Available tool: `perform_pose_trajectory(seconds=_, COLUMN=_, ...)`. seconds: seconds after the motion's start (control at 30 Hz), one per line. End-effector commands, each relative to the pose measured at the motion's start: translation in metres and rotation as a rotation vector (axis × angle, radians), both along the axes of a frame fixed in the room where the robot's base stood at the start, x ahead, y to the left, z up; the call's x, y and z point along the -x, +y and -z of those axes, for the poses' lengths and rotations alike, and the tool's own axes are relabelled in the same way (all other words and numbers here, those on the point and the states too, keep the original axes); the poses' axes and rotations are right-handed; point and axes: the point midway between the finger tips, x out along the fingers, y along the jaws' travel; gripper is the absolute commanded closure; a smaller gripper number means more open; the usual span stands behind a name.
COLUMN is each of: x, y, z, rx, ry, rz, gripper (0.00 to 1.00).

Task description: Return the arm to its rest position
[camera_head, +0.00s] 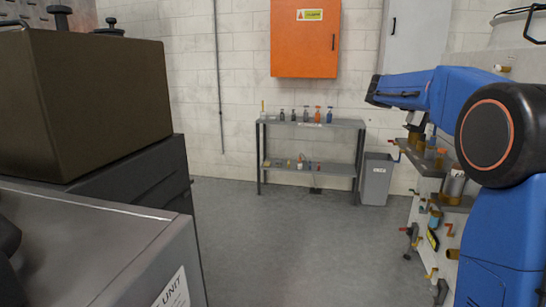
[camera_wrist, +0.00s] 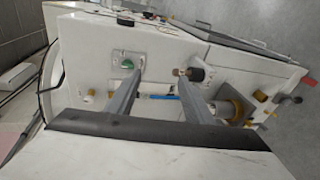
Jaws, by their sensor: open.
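My blue arm (camera_head: 440,92) is raised at the right of the head view. Its black joint is close to the camera, and one link reaches left toward the back of the room. My gripper (camera_wrist: 160,75) shows in the wrist view with its two grey fingers apart and nothing between them. Its fingers point toward a white machine panel (camera_wrist: 85,40) with a green knob (camera_wrist: 127,64) near the left fingertip and a dark knob (camera_wrist: 197,74) near the right one. I cannot tell whether the fingertips touch the panel. The gripper cannot be made out in the head view.
Pipes and valves (camera_head: 432,215) crowd the right side below my arm. A grey shelf (camera_head: 345,124) with several small bottles, an orange wall cabinet (camera_head: 304,50) and a grey bin (camera_head: 376,180) stand at the back. Dark equipment (camera_head: 85,105) fills the left. The middle floor (camera_head: 290,245) is clear.

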Motion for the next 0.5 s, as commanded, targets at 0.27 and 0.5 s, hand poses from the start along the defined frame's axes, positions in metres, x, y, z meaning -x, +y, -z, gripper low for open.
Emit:
perform_pose_trajectory(seconds=0.27, x=0.076, y=0.036, z=0.048, rx=-0.25, ry=-0.035, rz=-0.102, gripper=0.53)
perform_pose_trajectory(seconds=0.5, x=0.142, y=0.078, z=0.099, rx=-0.463, ry=-0.083, rz=-0.178, gripper=0.53)
